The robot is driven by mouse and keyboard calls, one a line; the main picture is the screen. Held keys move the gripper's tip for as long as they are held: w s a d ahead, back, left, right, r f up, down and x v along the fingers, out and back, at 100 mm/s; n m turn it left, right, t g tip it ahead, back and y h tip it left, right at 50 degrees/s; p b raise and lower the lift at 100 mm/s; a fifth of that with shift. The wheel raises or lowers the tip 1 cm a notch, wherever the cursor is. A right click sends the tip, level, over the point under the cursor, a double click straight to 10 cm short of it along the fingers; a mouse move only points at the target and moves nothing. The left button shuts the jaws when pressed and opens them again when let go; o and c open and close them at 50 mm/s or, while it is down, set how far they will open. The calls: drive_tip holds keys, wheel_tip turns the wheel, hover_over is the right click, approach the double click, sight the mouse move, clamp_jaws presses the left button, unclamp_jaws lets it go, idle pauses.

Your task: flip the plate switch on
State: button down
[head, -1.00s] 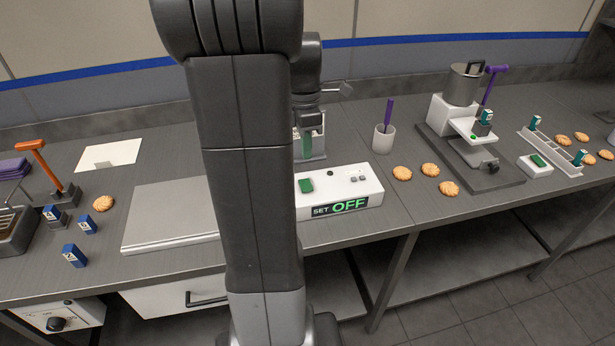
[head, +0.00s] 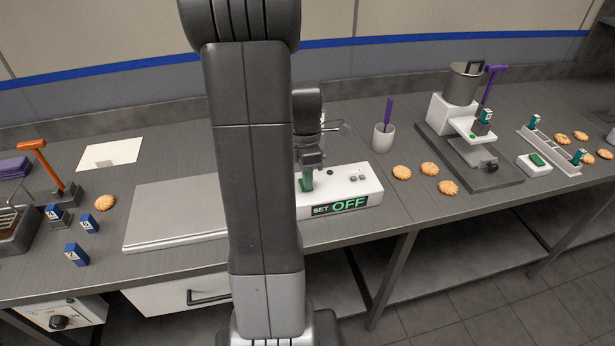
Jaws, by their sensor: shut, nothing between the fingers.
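The white control box (head: 365,195) stands on the counter right of my arm, and its front display reads "SET OFF" in green. A flat grey plate (head: 160,215) lies to its left, partly hidden by my arm. My gripper (head: 306,186) is shut and empty, pointing down over the left part of the box top. The green rocker switch there is largely covered by the gripper, and green shows at the fingertips. I cannot tell whether the tips touch the switch. A small dark knob and grey buttons sit farther right on the box top.
Blue-tagged blocks (head: 77,254) and an orange-handled tool (head: 45,165) are at the left.

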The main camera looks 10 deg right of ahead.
idle(0.4)
drive_tip(key=shift+w+r+p, duration=0.1)
drive_tip(key=shift+w+p, duration=0.3)
drive_tip(key=shift+w, duration=0.3)
drive_tip(key=shift+r, duration=0.1)
drive_tip(key=shift+a+r+p, duration=0.1)
drive_tip(key=shift+r+p, duration=0.2)
wheel_tip(320, 180, up, 13)
drive_tip(key=s+p, duration=0.1)
drive_tip(key=shift+s, duration=0.4)
